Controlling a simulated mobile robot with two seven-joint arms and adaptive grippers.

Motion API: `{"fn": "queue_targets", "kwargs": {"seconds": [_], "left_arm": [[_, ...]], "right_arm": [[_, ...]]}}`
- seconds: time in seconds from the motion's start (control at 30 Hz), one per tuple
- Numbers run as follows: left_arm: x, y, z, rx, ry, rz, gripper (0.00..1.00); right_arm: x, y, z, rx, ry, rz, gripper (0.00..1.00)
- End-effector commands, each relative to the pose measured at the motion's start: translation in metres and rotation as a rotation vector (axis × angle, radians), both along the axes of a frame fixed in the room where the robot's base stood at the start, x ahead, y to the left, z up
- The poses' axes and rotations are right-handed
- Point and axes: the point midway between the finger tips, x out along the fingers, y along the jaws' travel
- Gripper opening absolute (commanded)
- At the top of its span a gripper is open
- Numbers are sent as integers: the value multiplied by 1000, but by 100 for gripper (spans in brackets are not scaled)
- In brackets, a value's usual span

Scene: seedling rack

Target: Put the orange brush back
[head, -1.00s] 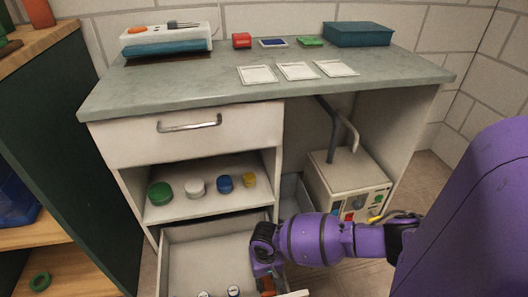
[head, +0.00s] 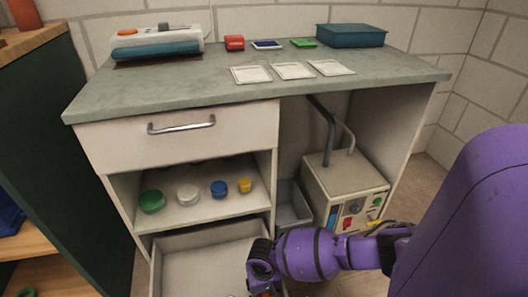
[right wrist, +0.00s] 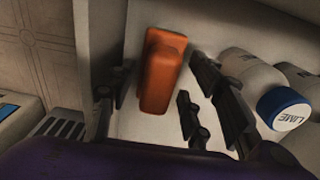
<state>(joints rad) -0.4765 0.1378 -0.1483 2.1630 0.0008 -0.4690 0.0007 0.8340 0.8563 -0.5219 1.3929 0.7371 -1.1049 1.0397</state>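The orange brush (right wrist: 163,72) lies in the open lower drawer, seen in the right wrist view as a blocky orange piece against the pale drawer floor. My right gripper (right wrist: 155,112) is open, with dark fingers on either side of the brush and a gap on both sides. In the head view the right gripper (head: 262,288) reaches down into the drawer (head: 200,265) at the bottom edge of the picture. The brush is mostly hidden there by the gripper and the frame edge. My left gripper is not in view.
A bottle with a blue lid marked LIME (right wrist: 284,108) lies close to the right fingers, with other pale bottles beside it. A shelf (head: 205,212) above the drawer holds several coloured-lid jars. A grey bin (head: 292,208) and a boxy machine (head: 345,185) stand to the right.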

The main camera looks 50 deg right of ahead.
Motion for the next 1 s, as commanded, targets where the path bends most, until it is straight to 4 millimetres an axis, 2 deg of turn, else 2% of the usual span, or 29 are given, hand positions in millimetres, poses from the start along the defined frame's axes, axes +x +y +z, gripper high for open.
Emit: {"fn": "queue_targets", "kwargs": {"seconds": [0.23, 0.33, 0.7, 0.83, 1.0], "left_arm": [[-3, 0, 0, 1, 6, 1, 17], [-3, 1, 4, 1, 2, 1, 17], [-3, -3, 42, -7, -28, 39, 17], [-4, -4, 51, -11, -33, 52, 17], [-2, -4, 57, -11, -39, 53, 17]], "right_arm": [[0, 0, 2, 0, 0, 1, 47], [0, 0, 11, 0, -1, 1, 47], [1, 1, 90, 0, -4, 0, 47], [1, 1, 110, 0, -4, 0, 47], [1, 2, 123, 0, -1, 0, 47]]}}
